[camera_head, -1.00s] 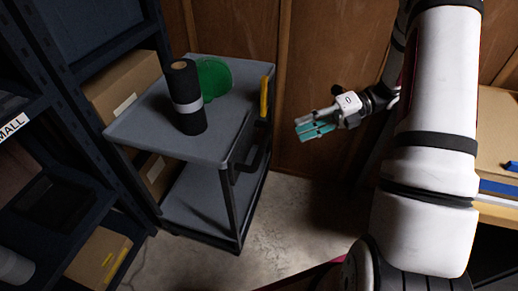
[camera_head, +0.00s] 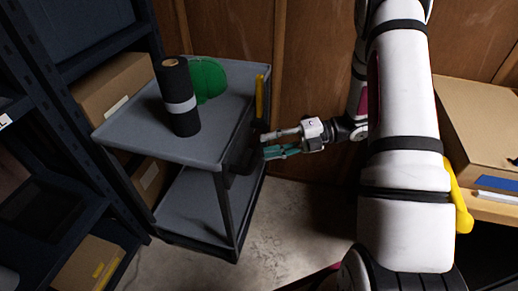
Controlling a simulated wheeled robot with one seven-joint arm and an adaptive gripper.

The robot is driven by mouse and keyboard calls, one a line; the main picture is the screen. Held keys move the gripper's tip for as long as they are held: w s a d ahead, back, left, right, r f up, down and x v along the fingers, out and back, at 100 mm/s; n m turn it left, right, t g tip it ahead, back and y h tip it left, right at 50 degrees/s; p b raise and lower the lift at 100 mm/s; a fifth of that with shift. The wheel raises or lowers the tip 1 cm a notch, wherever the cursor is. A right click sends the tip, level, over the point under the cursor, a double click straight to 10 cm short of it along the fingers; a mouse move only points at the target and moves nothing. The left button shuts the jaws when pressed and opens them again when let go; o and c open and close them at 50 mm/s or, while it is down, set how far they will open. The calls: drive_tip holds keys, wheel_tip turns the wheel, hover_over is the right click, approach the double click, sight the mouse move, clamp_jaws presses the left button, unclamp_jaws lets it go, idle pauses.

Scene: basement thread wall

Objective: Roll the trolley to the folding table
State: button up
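The grey two-shelf trolley (camera_head: 158,139) stands left of centre beside the dark shelving. On its top are a black roll with a grey band (camera_head: 178,97), standing upright, and a green round item (camera_head: 208,80). A yellow item (camera_head: 259,96) shows at its right edge. My gripper (camera_head: 264,147) is at the trolley's right side, by its dark handle (camera_head: 240,162). The fingers, with teal pads, look apart. I cannot tell whether they touch the handle. No folding table can be made out for certain.
Dark shelving (camera_head: 70,68) with cardboard boxes stands close on the trolley's left. A wooden wall (camera_head: 300,70) is behind. At right a cardboard box (camera_head: 482,125) lies on a wooden surface (camera_head: 490,207). Bare concrete floor (camera_head: 285,225) is free in front.

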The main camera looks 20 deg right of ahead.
sight(259, 145)
drive_tip(key=shift+x, duration=1.85)
clamp_jaws()
